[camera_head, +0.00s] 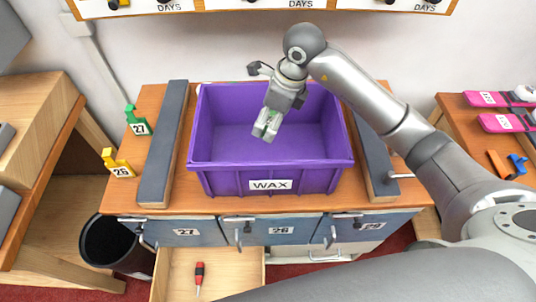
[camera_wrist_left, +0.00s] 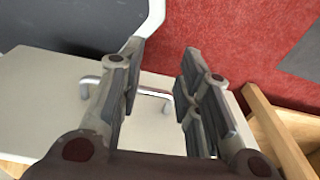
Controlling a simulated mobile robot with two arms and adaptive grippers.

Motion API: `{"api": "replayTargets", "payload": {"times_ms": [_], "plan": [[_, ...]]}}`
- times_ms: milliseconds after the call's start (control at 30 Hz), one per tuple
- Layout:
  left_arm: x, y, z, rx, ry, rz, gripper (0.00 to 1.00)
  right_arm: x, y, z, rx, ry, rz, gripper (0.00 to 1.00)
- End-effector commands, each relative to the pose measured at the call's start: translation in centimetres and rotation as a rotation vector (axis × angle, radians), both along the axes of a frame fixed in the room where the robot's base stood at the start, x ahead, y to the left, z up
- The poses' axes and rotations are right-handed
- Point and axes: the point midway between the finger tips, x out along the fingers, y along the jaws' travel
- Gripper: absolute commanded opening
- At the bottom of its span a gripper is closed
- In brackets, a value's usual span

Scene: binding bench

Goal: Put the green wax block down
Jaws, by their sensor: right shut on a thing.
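My right gripper (camera_head: 267,129) is over the purple bin (camera_head: 265,178) labelled WAX, pointing down. It is shut on the green wax block (camera_head: 270,117), of which only a small green sliver shows between the fingers. The rest of the block is hidden by the fingers. I cannot tell how high it is above the bin floor. The inside of the bin that shows looks empty. My left gripper (camera_wrist_left: 164,52) shows in the left wrist view, with its fingers apart and nothing between them; a drawer front with a metal handle (camera_wrist_left: 150,91) lies beyond.
Dark grey bars (camera_head: 163,150) flank the bin on the bench. Green (camera_head: 137,121) and yellow (camera_head: 117,163) numbered items stand at the left. An open drawer (camera_head: 226,275) holds a red screwdriver (camera_head: 199,276). A black waste bin (camera_head: 112,243) stands beside it.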

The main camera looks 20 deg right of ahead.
Motion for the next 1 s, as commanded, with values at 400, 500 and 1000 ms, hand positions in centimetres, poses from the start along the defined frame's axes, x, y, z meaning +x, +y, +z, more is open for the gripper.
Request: {"api": "replayTargets", "payload": {"times_ms": [400, 500, 1000], "plan": [[0.0, 0.0, 0.8, 0.000, 0.000, 0.000, 0.32, -0.1, 0.0, -6.3, 0.001, 0.005, -0.002, 0.42], [0.0, 0.0, 1.1, 0.000, 0.000, 0.000, 0.32, -0.1, 0.0, -7.7, 0.001, 0.003, -0.001, 0.42], [0.0, 0.0, 2.1, 0.000, 0.000, 0.000, 0.32, 0.1, 0.0, -12.3, 0.001, -0.002, 0.000, 0.42]]}}
